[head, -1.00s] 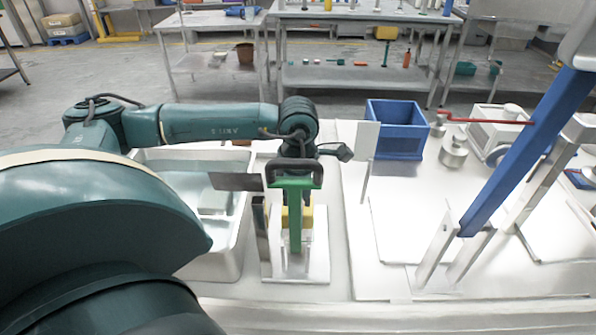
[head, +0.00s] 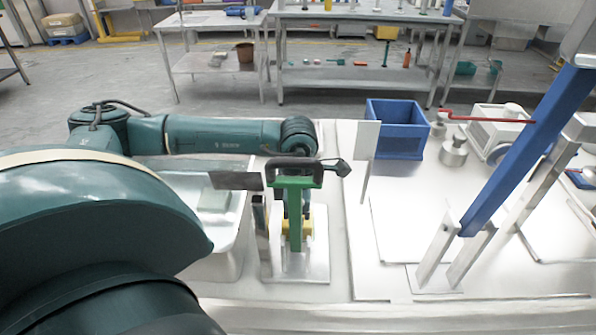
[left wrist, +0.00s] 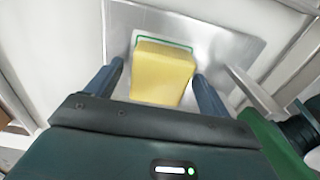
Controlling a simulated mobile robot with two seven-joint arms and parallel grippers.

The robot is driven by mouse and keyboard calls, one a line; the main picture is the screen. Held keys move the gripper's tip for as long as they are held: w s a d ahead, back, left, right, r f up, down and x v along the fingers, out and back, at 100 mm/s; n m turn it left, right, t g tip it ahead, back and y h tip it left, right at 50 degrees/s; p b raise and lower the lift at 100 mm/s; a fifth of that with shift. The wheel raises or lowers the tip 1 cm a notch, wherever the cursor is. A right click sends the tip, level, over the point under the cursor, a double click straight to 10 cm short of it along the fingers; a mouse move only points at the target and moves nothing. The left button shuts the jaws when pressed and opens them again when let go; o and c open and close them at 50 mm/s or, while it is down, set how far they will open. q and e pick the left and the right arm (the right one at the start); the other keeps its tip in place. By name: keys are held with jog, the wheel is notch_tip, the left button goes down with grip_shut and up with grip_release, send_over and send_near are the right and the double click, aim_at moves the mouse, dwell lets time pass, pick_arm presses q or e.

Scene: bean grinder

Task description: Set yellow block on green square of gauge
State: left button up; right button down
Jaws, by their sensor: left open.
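The yellow block (head: 306,228) stands low on the metal base plate of the gauge (head: 319,265), partly hidden behind the green upright in the head view. In the left wrist view the yellow block (left wrist: 162,72) covers most of the green square (left wrist: 190,47); the green outline shows along its far edge. My left gripper (left wrist: 158,70) is open, with one dark blue finger on each side of the block and a small gap on the right. In the head view my left gripper (head: 296,207) is largely hidden behind the green frame. My right gripper is not in view.
The gauge's green frame (head: 296,183) with a dark handle stands in front of my left gripper. A white tray (head: 232,262) is to the left.

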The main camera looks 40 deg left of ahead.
pick_arm(q)
notch_tip(320, 180, up, 12)
jog(key=shift+r, duration=0.15)
dwell(0.4)
dwell(0.4)
